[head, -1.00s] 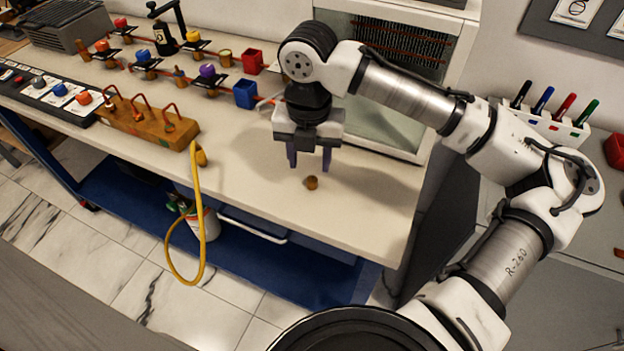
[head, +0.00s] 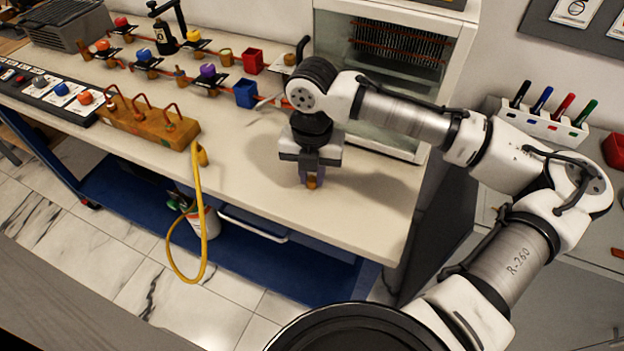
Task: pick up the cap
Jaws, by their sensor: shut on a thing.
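The cap (head: 311,183) is a small brown, brass-coloured piece at the right part of the white bench top (head: 350,215). My gripper (head: 311,175) points straight down over it, with its purple-grey fingers closed around the cap. Only the lower part of the cap shows below the fingertips; the rest is hidden. The cap is at or very close to the bench surface; I cannot tell whether it touches.
Left of my gripper stand a blue bin (head: 245,94) and a red bin (head: 253,61). A glass-fronted cabinet (head: 385,75) is behind my arm. A wooden block (head: 150,125) with copper hooks and a yellow hose (head: 198,215) lie farther left.

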